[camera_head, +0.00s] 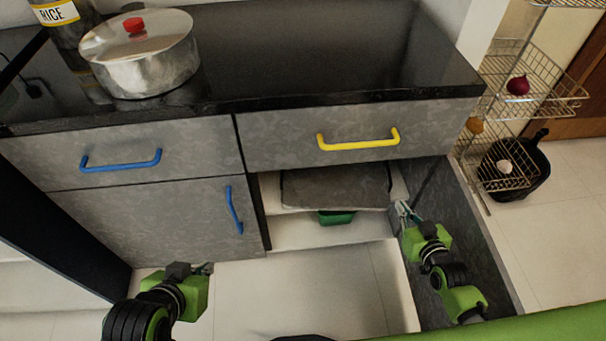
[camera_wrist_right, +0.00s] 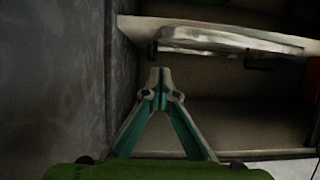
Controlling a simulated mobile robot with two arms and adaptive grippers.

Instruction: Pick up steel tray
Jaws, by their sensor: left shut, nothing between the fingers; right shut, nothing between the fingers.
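The steel tray (camera_head: 335,187), a flat grey slab, lies on the upper shelf inside the open lower cabinet. In the right wrist view the tray (camera_wrist_right: 230,41) shows as a shiny metal edge on the shelf, with dark pieces below it at both ends. My right gripper (camera_head: 403,208) is shut and empty at the right side of the cabinet opening, apart from the tray. Its closed fingertips (camera_wrist_right: 160,74) point towards the tray's left end in the wrist view. My left gripper (camera_head: 208,268) is shut and empty, low in front of the blue-handled door.
A green object (camera_head: 336,217) sits below the tray. The open cabinet door (camera_head: 465,235) stands right of my right gripper. A yellow-handled drawer (camera_head: 358,139) is above the opening. A steel pot (camera_head: 148,72) stands on the counter. A wire rack (camera_head: 530,80) is at the right.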

